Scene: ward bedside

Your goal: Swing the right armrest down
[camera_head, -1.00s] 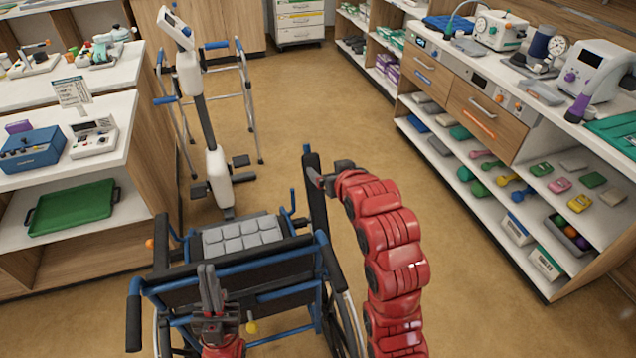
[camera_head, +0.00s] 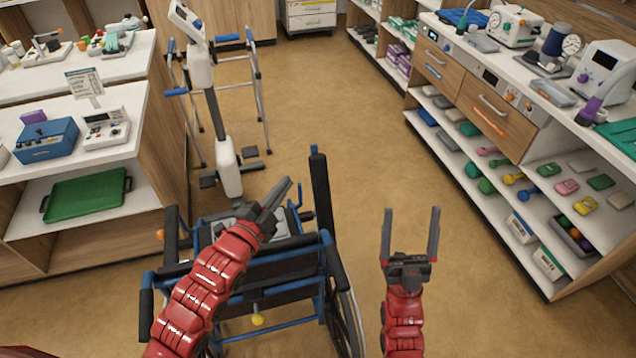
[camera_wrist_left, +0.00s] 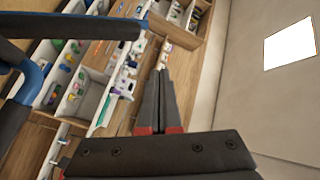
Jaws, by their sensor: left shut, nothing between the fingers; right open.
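The wheelchair (camera_head: 287,268) is seen from behind, with a blue frame and black backrest. Its right armrest (camera_head: 321,190) is a black padded bar standing upright at the right side of the seat. My left gripper (camera_head: 273,203) is shut and empty, over the backrest and seat, left of the armrest and apart from it. Its closed fingers also show in the left wrist view (camera_wrist_left: 160,95). My right gripper (camera_head: 410,235) is open and empty, fingers pointing forward, right of the chair and clear of the armrest. My left arm hides part of the backrest and seat.
An upright pedal exerciser (camera_head: 212,100) and a blue-grey walker (camera_head: 262,90) stand beyond the chair. A left shelf unit holds a green tray (camera_head: 88,196). A long shelf unit with drawers (camera_head: 490,110) runs along the right. The floor between chair and right shelves is clear.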

